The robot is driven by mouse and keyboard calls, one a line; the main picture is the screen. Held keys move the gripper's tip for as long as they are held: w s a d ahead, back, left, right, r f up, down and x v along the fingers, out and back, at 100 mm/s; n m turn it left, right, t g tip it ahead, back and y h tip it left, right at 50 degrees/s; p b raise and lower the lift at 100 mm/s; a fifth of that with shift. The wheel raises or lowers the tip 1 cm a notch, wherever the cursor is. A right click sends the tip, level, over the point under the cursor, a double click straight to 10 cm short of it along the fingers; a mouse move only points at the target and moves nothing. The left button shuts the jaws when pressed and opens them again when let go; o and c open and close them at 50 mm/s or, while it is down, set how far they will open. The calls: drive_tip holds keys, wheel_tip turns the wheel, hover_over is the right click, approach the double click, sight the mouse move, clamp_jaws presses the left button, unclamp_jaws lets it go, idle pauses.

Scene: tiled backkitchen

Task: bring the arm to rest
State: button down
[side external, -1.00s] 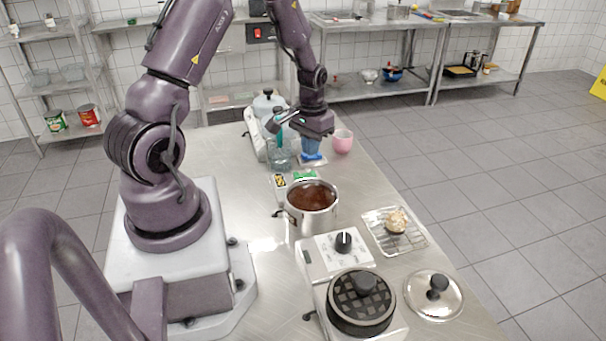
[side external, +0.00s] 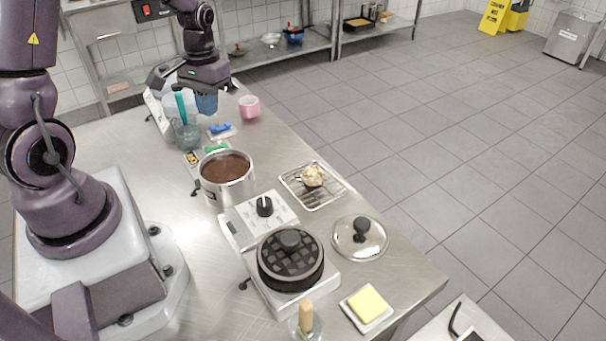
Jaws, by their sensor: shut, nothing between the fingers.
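My gripper (side external: 205,85) hangs at the end of my arm over the far part of the steel worktop (side external: 300,245), pointing down. It is shut and holds nothing. Its fingertips are hard to make out at this size. A blue cup (side external: 207,104) shows right below it in the picture; I cannot tell the gap between them. A pink cup (side external: 249,108) stands to the right of the gripper, apart from it.
Near the gripper are a glass jar (side external: 187,137) and a small dish with a blue item (side external: 221,129).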

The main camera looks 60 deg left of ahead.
drive_tip(key=s+d+r+m+t, duration=0.3)
drive_tip(key=d+r, duration=0.5)
drive_tip(key=r, duration=0.1)
drive_tip(key=s+d+r+m+t, duration=0.2)
drive_tip(key=s+d+r+t, duration=0.1)
drive_tip(key=d+r, duration=0.6)
drive_tip(key=shift+s+r+m, duration=0.4)
drive_tip(key=shift+s, duration=0.35)
drive_tip(key=shift+d, duration=0.1)
